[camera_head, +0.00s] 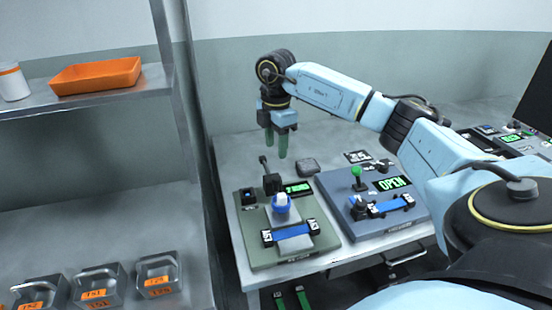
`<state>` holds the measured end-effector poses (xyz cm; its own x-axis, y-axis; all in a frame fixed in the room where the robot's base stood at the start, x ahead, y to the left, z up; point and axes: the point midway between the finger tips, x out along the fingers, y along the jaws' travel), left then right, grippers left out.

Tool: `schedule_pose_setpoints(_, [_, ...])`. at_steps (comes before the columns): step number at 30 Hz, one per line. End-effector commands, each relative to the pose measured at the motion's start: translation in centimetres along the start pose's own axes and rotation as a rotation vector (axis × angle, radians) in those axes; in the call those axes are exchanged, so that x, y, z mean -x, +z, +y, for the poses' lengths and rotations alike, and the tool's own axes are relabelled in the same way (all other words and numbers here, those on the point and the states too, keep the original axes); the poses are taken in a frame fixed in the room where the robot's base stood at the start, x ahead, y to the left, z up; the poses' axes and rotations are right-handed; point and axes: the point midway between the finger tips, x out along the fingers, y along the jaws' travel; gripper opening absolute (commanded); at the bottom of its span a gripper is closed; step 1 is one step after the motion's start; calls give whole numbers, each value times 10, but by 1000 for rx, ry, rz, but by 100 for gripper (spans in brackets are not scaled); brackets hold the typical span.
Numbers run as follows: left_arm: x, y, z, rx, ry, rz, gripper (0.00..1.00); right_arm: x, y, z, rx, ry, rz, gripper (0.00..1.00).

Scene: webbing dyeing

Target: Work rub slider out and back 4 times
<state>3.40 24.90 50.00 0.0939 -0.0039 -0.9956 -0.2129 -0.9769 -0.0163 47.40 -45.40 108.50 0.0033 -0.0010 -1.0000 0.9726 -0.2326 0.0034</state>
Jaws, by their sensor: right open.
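The rub tester is a green-grey panel (245,225) on the left of the bench. My right gripper (276,146) hangs above the bench behind this panel, fingers down, open and empty, apart from the knob. Two green strips (290,299) at the bottom edge may be my left gripper's fingers, but I cannot tell.
Beside it is a blue panel (398,229) with a green-topped lever (356,173), another strap and an "OPEN" display. A small dark block (307,167) lies behind the panels. A metal shelf at left holds an orange tray (97,76) and several labelled metal bins (158,272).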

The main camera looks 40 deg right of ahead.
Motion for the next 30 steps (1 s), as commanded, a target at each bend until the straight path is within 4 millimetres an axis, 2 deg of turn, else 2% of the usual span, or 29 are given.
schedule_pose_setpoints(3, [1,0,0,0,0,-1,36,21,0,0,1,3,2,46])
schedule_pose_setpoints(7, [1,1,0,0,0,-1,36,34,0,0,0,1,1,46])
schedule_pose_setpoints(21, [1,2,0,0,0,-3,36,37,0,0,23,0,1,46])
schedule_pose_setpoints(26, [-2,2,0,0,0,-3,36,37,0,0,223,0,1,46])
schedule_pose_setpoints(30, [-5,2,0,0,0,-3,36,36,-1,0,546,0,1,46])
